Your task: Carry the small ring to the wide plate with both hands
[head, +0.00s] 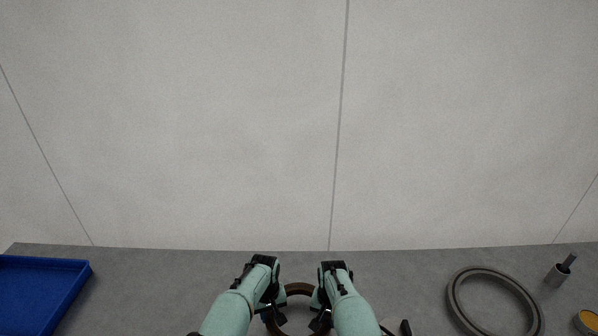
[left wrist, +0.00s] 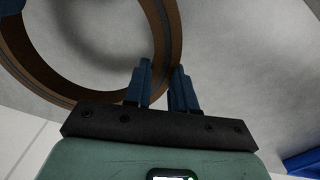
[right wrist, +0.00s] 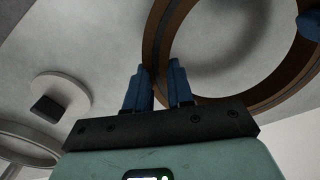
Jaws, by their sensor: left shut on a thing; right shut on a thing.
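The small ring (head: 298,289) is brown and sits between my two grippers at the bottom of the head view, partly hidden by them. It also shows in the left wrist view (left wrist: 30,68) and the right wrist view (right wrist: 285,88). My left gripper (head: 271,311) is shut on the ring's left side, its blue fingers on either side of the rim. My right gripper (head: 321,312) is shut on the right side in the same way. I cannot tell whether the ring touches the surface below. I cannot surely identify the wide plate.
A blue tray (head: 40,290) is at the left on the grey table (head: 390,262). A large grey ring (head: 455,300), a small cup with a dark rod (head: 556,276) and a yellow-topped tin (head: 588,322) are at the right. A pale disc (right wrist: 75,88) with a dark block lies beside my right gripper.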

